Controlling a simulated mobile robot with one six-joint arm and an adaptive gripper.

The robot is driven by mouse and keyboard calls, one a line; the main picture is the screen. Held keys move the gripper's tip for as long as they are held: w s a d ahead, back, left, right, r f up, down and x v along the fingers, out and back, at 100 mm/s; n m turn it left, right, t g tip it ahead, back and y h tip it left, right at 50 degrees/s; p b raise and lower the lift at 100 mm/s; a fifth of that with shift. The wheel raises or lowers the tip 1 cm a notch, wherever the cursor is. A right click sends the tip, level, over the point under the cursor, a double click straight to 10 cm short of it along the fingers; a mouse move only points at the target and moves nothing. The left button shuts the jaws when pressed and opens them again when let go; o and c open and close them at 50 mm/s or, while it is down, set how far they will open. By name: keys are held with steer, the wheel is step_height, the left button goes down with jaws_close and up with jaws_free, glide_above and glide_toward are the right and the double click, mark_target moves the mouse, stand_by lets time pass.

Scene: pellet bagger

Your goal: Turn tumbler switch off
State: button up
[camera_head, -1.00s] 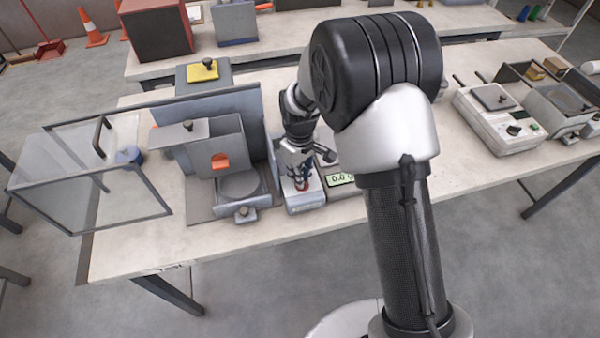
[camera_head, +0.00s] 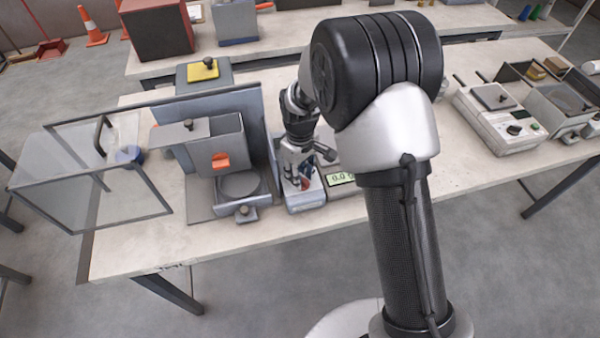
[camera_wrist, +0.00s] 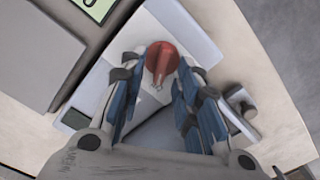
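The tumbler switch (camera_wrist: 162,58) has a round red base with a small pale lever, in the wrist view pointing toward the bottom of the picture. It sits on a light grey box (camera_wrist: 180,30), which also shows in the head view (camera_head: 306,203). My gripper (camera_wrist: 158,72) has blue-padded fingers set apart on both sides of the switch, with a gap between them. It looks open and holds nothing. In the head view my gripper (camera_head: 301,177) points down over the box and partly hides the red base.
A scale with a green display (camera_head: 341,179) stands right of the box. A grey bagger with an orange part (camera_head: 221,162) and a clear guard (camera_head: 85,175) stand at left. A white device (camera_head: 500,125) is at far right. The table's front strip is clear.

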step_height(320, 180, up, 12)
stand_by(0.6)
